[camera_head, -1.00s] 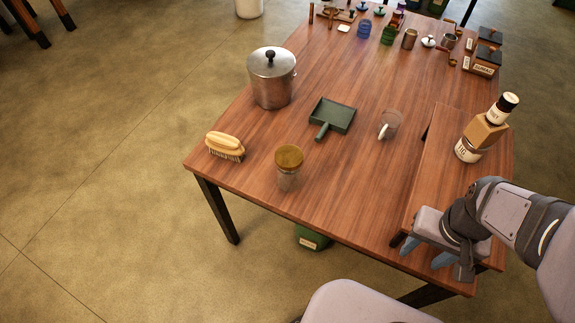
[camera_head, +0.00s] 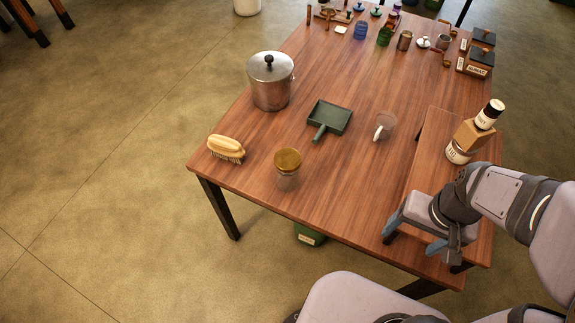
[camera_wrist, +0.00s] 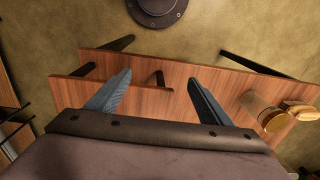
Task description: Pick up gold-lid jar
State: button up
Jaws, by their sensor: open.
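The gold-lid jar (camera_head: 287,172) stands upright near the front edge of the wooden table, with clear glass below its gold lid. In the wrist view the gold-lid jar (camera_wrist: 268,113) is at the right, outside the space between the fingers. My gripper (camera_head: 411,240) is at the table's front right corner, well to the right of the jar. In the wrist view my gripper's blue fingers (camera_wrist: 158,92) are spread wide with nothing between them.
A brush (camera_head: 226,148) lies left of the jar. A metal pot (camera_head: 270,82), a green dustpan (camera_head: 329,118) and a clear mug (camera_head: 385,125) stand behind it. The tabletop between jar and gripper is clear.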

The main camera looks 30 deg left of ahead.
aim_at(284, 174)
jog(key=w+a+f+t+y+b, duration=0.1)
jog(key=w+a+t+y+b, duration=0.3)
jog(key=w+a, duration=0.7)
jog(key=w+a+f+t+b, duration=0.1)
jog(key=w+a+t+b, duration=0.2)
jog(key=w+a+t, duration=0.8)
jog(key=s+a+f+b, duration=0.1)
jog(key=s+a+b, duration=0.1)
jog(key=s+a, duration=0.1)
jog(key=s+a+f+t+b, duration=0.1)
jog(key=s+a+b, duration=0.2)
jog(key=a, duration=0.2)
jog(key=s+a+f+t+b, duration=0.1)
jog(key=s+a+f+b, duration=0.1)
jog(key=a, duration=0.3)
jog(key=shift+s, duration=0.45)
jog(key=s+f+n, duration=0.1)
jog(key=s, duration=0.1)
jog(key=s+f+n, duration=0.1)
jog(key=s, duration=0.1)
jog(key=s+f+n, duration=0.1)
jog(key=s, duration=0.1)
jog(key=shift+s+d+b, duration=0.15)
jog(key=shift+d+b, duration=0.2)
jog(key=shift+d, duration=0.05)
jog(key=shift+x, duration=0.85)
jog(key=shift+p+x, duration=1.15)
jog(key=shift+x, duration=1.75)
jog(key=shift+d+f, duration=0.15)
jog(key=shift+f, duration=0.1)
